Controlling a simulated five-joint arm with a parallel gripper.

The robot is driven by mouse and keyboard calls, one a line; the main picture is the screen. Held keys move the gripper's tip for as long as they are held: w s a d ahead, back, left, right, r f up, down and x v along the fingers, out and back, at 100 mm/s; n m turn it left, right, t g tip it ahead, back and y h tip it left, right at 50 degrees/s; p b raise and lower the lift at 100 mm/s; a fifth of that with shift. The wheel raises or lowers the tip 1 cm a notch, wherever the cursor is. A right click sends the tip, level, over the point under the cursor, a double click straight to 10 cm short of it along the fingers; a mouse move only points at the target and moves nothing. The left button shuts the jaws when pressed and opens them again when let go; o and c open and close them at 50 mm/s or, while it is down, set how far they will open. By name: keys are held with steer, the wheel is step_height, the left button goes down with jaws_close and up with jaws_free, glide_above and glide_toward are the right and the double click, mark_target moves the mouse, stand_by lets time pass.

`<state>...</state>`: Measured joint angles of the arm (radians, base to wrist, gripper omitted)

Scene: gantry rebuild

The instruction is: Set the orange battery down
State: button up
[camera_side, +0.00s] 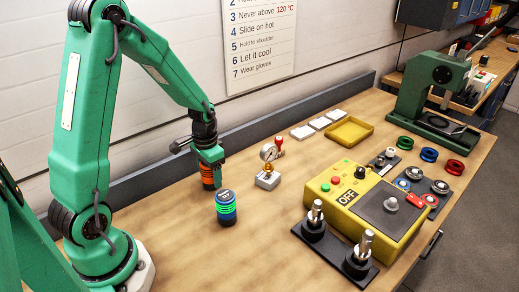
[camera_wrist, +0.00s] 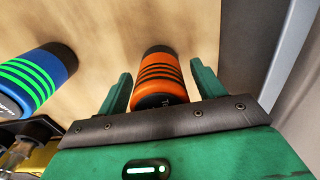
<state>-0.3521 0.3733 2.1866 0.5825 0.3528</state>
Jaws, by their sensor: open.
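The orange battery (camera_wrist: 158,75), orange with black bands and dark ends, is between the two fingers of my gripper (camera_wrist: 158,88) in the wrist view. The fingers stand apart with a gap on each side of it. In the side view the battery (camera_side: 207,176) is directly under my gripper (camera_side: 212,158), near the back of the wooden bench. Its upper part is hidden by the fingers. It looks upright, and its lower end appears to be on the bench top.
A blue battery with green bands (camera_side: 226,207) stands just in front. A pressure gauge on a block (camera_side: 268,168) is to the right. A yellow control box (camera_side: 368,205) and black posts (camera_side: 313,222) lie further right. A grey rail (camera_side: 240,135) runs behind.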

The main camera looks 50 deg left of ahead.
step_height(320, 180, up, 11)
steer(key=shift+r, duration=0.1)
stand_by(0.5)
steer(key=shift+d, duration=0.1)
stand_by(0.4)
steer(key=s+d+r+t, duration=0.5)
steer(key=s+d+r, duration=0.6)
steer(key=d, duration=0.1)
steer(key=shift+s+d+t, duration=0.15)
steer(key=shift+s+t, duration=0.15)
